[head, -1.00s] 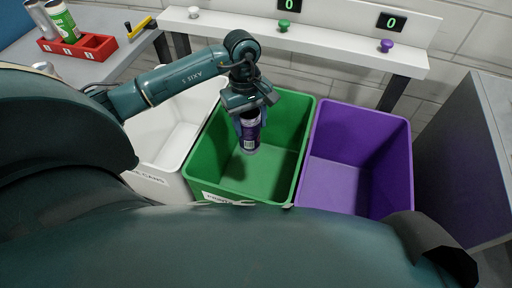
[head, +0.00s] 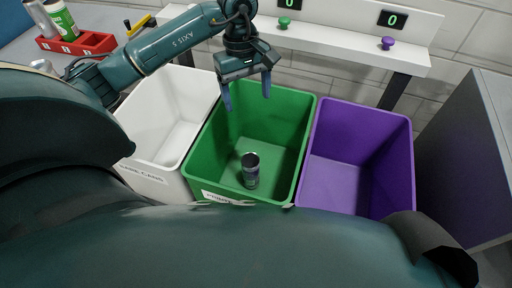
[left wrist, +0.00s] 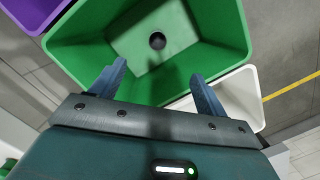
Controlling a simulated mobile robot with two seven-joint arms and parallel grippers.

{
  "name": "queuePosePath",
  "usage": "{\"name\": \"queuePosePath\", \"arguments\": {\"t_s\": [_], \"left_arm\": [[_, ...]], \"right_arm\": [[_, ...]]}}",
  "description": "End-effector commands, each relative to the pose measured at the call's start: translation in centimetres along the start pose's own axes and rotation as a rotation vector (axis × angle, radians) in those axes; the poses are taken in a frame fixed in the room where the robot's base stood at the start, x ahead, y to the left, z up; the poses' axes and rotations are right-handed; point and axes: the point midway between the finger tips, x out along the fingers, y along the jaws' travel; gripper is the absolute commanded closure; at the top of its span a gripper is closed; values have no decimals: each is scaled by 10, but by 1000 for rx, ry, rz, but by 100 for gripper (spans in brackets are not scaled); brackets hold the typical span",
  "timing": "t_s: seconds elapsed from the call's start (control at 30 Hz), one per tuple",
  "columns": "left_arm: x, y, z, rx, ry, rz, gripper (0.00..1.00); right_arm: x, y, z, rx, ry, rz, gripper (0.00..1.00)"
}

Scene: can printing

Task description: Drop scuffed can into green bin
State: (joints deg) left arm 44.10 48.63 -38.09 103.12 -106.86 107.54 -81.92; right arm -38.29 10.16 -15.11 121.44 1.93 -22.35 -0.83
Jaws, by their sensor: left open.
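In the left wrist view the can (left wrist: 157,41) shows as a dark round top on the floor of the green bin (left wrist: 225,25). Scuffs on it are too small to make out. My left gripper (head: 247,92) is open and empty above the back part of the green bin, apart from the can. Its two blue fingers also show spread in the left wrist view (left wrist: 158,85). My right gripper is not in view.
A white bin (head: 150,150) stands left of the green one and a purple bin (head: 340,190) right of it. A white shelf with green and purple knobs (head: 387,43) runs behind. A red rack (head: 90,42) with cans sits on the left table. A grey cabinet (head: 465,150) stands right.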

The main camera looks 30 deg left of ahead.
Motion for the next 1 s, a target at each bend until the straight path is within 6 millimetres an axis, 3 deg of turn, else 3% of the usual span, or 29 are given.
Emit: {"name": "queuePosePath", "arguments": {"t_s": [0.1, 0.3, 1.0], "left_arm": [[-25, 1, -1, 1, 3, 5, 25], [-49, 0, 0, 0, 0, 1, 25], [-53, 0, 0, 0, -1, -1, 25]], "right_arm": [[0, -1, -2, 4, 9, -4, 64], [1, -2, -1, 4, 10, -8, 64], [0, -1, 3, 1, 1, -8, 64]]}}
